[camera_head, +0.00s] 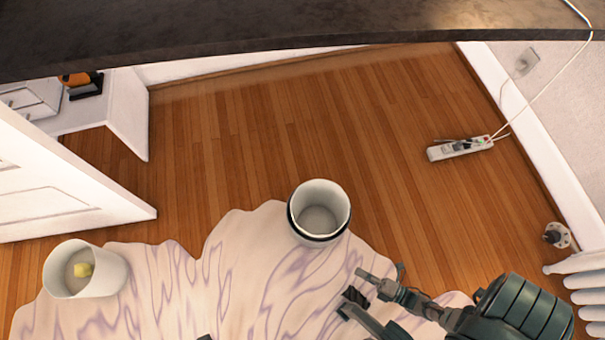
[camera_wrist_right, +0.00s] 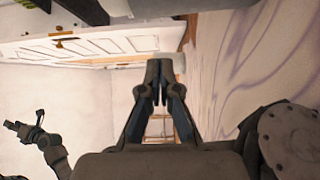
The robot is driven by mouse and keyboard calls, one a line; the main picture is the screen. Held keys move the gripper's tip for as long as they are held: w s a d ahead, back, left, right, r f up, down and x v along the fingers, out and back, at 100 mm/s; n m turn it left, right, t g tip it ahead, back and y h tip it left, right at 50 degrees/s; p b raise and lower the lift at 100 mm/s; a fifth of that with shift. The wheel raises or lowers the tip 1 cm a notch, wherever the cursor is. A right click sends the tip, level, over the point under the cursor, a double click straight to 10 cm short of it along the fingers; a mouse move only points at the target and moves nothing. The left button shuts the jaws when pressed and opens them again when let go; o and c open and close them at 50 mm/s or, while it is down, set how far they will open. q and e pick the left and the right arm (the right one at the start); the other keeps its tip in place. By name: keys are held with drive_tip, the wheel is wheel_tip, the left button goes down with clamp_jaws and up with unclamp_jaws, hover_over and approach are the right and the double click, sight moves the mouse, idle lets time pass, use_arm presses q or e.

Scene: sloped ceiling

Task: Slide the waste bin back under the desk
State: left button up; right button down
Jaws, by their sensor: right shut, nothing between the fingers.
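A white bin with a dark band (camera_head: 319,232) stands upright and empty-looking at the middle of the head view, at the rug's far edge. I cannot tell which is the waste bin. The dark desk (camera_head: 250,25) crosses the top. My right gripper (camera_head: 355,284) is right of and nearer than the banded bin, apart from it. Its fingers meet, empty, in the wrist view (camera_wrist_right: 158,82). An arm end, apparently my left gripper (camera_wrist_right: 22,128), shows small at the left there.
A power strip (camera_head: 460,148) with a cable lies on the floor at right. A radiator (camera_head: 582,284) stands at the right edge. A white door (camera_head: 60,190) and a white cabinet (camera_head: 125,115) stand at left. The wooden floor (camera_head: 290,120) beyond the banded bin is clear.

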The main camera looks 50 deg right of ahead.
drive_tip(key=w+b, duration=0.1)
drive_tip(key=w, duration=1.2)
drive_tip(key=shift+a+r, duration=0.15)
drive_tip(key=shift+a, duration=0.15)
drive_tip(key=shift+w, duration=0.15)
